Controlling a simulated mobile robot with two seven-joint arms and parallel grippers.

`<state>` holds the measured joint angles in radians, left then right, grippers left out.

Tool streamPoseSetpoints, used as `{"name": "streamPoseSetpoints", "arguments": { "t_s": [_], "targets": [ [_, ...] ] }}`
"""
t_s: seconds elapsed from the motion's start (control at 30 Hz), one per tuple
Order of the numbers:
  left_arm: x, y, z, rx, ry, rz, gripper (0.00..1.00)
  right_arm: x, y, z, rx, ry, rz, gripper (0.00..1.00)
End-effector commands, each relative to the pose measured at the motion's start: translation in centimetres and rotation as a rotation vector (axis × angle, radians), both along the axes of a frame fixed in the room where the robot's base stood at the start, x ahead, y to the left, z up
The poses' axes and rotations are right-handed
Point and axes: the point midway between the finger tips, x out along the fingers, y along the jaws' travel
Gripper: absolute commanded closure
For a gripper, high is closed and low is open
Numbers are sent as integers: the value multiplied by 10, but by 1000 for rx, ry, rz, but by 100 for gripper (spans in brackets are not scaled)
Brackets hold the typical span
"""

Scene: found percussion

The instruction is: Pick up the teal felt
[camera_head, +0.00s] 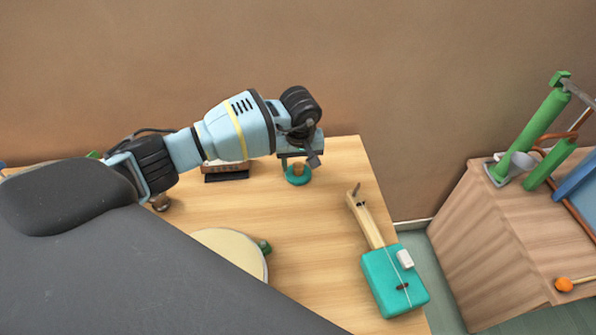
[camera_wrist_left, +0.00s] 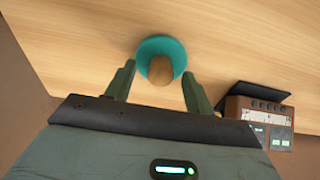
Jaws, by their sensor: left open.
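The teal felt (camera_head: 298,179) is a round teal piece on the wooden table, near its back right part. It also shows in the left wrist view (camera_wrist_left: 161,45), with a brown wooden knob or handle (camera_wrist_left: 160,70) standing at its middle. My left gripper (camera_head: 300,162) is above it, pointing down. In the left wrist view its two fingers (camera_wrist_left: 157,84) are open on either side of the wooden handle, with gaps on both sides. Part of the felt is hidden by the gripper in the head view. My right gripper is not in view.
A teal box-bodied string instrument (camera_head: 394,280) lies at the table's right edge. A round cream drum (camera_head: 232,250) is partly behind my arm. A brown device with buttons (camera_wrist_left: 262,115) stands beside the gripper. A second wooden stand (camera_head: 500,235) is at right. The table's middle is clear.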

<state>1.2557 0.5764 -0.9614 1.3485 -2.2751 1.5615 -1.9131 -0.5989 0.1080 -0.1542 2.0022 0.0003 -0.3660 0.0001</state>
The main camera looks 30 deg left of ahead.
Motion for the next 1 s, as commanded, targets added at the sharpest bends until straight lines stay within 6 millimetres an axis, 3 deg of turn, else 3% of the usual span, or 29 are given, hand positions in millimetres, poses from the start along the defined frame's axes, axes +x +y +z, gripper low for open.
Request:
{"name": "streamPoseSetpoints", "arguments": {
  "t_s": [0.33, 0.7, 1.0],
  "targets": [
    [0, 1, -8, 1, 1, -1, 48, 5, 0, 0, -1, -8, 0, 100],
    [0, 1, -8, 1, 1, 0, 94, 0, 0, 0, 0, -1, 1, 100],
    [1, 1, -5, 1, 0, -1, 95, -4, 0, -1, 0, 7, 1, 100]
  ]
}}
